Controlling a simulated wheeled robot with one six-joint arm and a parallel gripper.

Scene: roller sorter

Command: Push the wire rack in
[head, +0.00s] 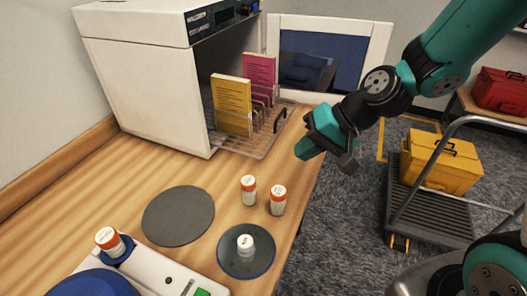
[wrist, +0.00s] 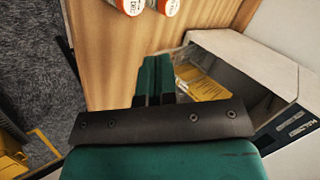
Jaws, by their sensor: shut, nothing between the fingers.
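The wire rack (head: 262,141) sticks out of the open front of a white cabinet (head: 150,85) on the wooden counter. A yellow card (head: 232,104) and a magenta card (head: 259,76) stand upright in it. A dark handle (head: 281,119) shows at its right end. My gripper (head: 302,152) is shut and empty, in front of the rack and to its right, near the counter's edge. In the wrist view the closed fingers (wrist: 154,82) point over the counter, with part of the yellow card (wrist: 205,88) behind them. I see no contact with the rack.
The cabinet's door (head: 335,55) stands wide open behind the rack. Two orange-capped bottles (head: 249,190) (head: 278,200) stand near the counter's front edge. Two dark discs (head: 178,215) (head: 232,262) lie nearby, one under a white-capped bottle (head: 245,245). A cart with a yellow case (head: 440,163) stands right.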

